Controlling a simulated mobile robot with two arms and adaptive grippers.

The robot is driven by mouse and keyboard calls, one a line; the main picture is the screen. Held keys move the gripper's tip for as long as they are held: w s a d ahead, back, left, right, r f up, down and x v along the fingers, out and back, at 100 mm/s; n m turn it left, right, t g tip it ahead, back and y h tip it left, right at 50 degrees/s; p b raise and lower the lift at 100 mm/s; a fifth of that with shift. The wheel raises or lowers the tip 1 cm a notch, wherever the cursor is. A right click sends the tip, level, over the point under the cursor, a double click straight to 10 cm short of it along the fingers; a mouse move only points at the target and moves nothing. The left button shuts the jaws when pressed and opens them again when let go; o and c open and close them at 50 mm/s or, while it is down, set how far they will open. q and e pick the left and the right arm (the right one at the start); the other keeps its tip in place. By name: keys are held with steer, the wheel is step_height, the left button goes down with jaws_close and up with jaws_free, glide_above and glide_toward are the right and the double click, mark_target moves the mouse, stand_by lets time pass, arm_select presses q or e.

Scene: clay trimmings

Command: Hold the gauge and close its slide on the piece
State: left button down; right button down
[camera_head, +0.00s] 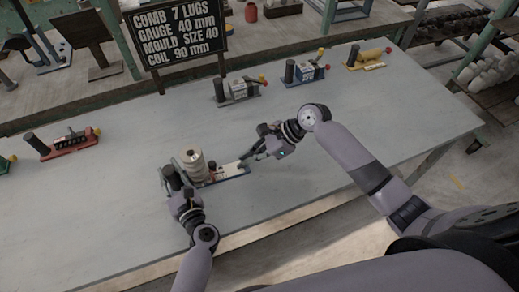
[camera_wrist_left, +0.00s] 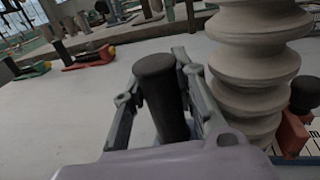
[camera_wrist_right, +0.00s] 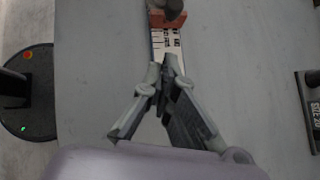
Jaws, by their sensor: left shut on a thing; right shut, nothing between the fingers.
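The gauge has a pale ruled bar (camera_head: 232,170) lying on the table. Its upright dark post (camera_wrist_left: 160,85) stands between the fingers of my left gripper (camera_wrist_left: 165,75), which is shut on it. The piece is a pale ribbed clay column (camera_head: 190,163), upright beside the post; it looms large in the left wrist view (camera_wrist_left: 255,70). The red slide (camera_wrist_left: 293,133) with a dark knob (camera_wrist_left: 305,95) is on the piece's other side. My right gripper (camera_wrist_right: 165,75) is shut and empty at the bar's free end, with the slide (camera_wrist_right: 158,20) farther along the bar. Whether the slide touches the piece is unclear.
A black sign (camera_head: 180,35) stands behind the table. The table's front and right are clear.

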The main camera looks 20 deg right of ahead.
glide_above(227, 175)
steer(key=d, duration=0.2)
steer(key=shift+s+d+f, duration=0.1)
steer(key=shift+s+f, duration=0.15)
steer(key=shift+f, duration=0.75)
steer(key=shift+w+a, duration=0.1)
steer(key=shift+a, duration=0.4)
steer(key=shift+w+a, duration=0.1)
steer(key=shift+a, duration=0.6)
arm_select(q)
steer(key=shift+d, duration=0.1)
